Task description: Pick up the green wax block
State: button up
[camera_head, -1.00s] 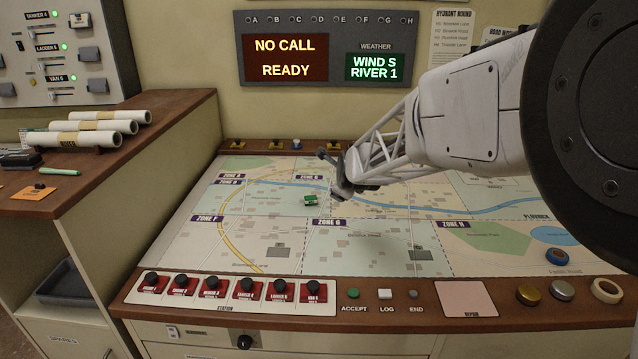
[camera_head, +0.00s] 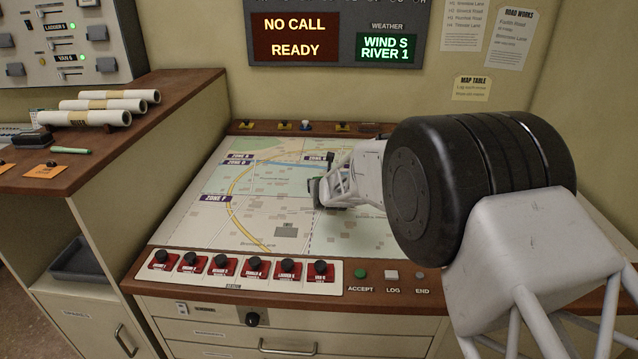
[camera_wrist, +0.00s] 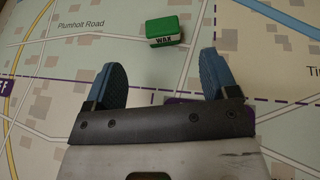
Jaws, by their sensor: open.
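The green wax block (camera_wrist: 163,31) is a small green box with a pale band reading "WAX". In the wrist view it lies on the map table, beyond my fingertips and between their lines, slightly right of the middle. My gripper (camera_wrist: 160,75) is open and empty, its two blue finger pads spread wide; the block is apart from both.
The map table (camera_head: 215,232) is flat and mostly clear around the block. A row of red station pieces with black knobs (camera_head: 223,266) lines the front edge, beside the green accept button (camera_head: 361,273). Paper rolls (camera_head: 100,107) lie on the left cabinet.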

jog(key=shift+x, duration=1.3)
jog(key=shift+x, duration=2.6)
jog(key=shift+d+f, duration=0.1)
jog(key=shift+f, duration=0.05)
jog(key=c, duration=1)
jog(key=shift+r, duration=1.8)
jog(key=shift+s+d+r, duration=0.25)
jog(key=shift+s+d, duration=0.4)
jog(key=shift+s, duration=1.95)
jog(key=shift+s+d+r, duration=0.2)
jog(key=shift+s+d, duration=0.45)
jog(key=shift+s, duration=1.95)
jog(key=shift+s+d+r, duration=0.25)
jog(key=shift+s+d, duration=0.4)
jog(key=shift+s, duration=1.95)
